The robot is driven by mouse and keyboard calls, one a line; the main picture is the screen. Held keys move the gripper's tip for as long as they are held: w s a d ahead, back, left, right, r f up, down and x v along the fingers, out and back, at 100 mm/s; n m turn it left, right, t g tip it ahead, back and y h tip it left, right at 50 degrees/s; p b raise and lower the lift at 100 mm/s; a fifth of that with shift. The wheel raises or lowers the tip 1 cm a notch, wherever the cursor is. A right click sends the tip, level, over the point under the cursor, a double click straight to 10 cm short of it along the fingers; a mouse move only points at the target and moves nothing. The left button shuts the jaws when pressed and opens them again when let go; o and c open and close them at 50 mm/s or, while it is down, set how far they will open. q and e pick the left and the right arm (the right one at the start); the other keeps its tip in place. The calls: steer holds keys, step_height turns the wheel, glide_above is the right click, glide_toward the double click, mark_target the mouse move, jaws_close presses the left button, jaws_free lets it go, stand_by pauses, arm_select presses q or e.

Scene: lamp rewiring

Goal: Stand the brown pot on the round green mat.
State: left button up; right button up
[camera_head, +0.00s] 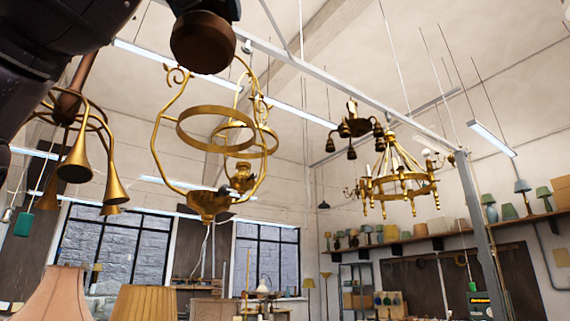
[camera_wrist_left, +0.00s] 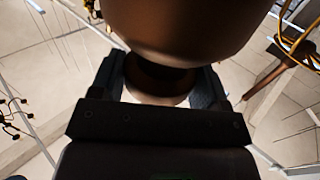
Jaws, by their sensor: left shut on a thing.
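The brown pot (camera_head: 203,42) is held up high at the top of the head view, left of the middle. My left gripper (camera_head: 206,9) is mostly cut off by the top edge of that view, with the pot at its end. In the left wrist view the pot (camera_wrist_left: 190,28) fills the top middle. Its narrower part sits between the two dark fingers of my left gripper (camera_wrist_left: 160,82), which are shut on it. The round green mat is in neither view. My right gripper is not in view.
A brass hanging lamp frame with rings (camera_head: 215,135) hangs just below the pot in the head view. A brass horn lamp (camera_head: 75,160) hangs at left, a chandelier (camera_head: 400,180) at right. Lampshades (camera_head: 145,302) stand low at left. A grey post (camera_head: 477,230) rises at right.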

arm_select(q)
steer(key=w+f+m+h, duration=0.1)
steer(key=w+f, duration=0.6)
steer(key=f, duration=0.7)
steer(key=w+d+f+h, duration=0.1)
steer(key=w+f, duration=0.6)
steer(key=f, duration=0.6)
steer(key=w+f+m+h, duration=0.1)
steer(key=w+f, duration=0.6)
steer(key=f, duration=0.7)
steer(key=s+a+f+n+y, duration=0.1)
steer(key=a+f, duration=0.2)
steer(key=f, duration=0.9)
steer(key=a+f+n+y, duration=0.1)
steer(key=a+f, duration=0.1)
steer(key=f, duration=1.1)
steer(key=s+a+f+y, duration=0.1)
steer(key=s+a+f, duration=0.2)
steer(key=f, duration=0.8)
steer(key=s+a+f+n+y, duration=0.1)
steer(key=s+a+f, duration=0.1)
steer(key=s+f, duration=0.4)
step_height(320, 180, down, 5)
steer(key=shift+a+r+y, duration=0.15)
steer(key=shift+a+y, duration=0.25)
steer(key=shift+s, duration=0.1)
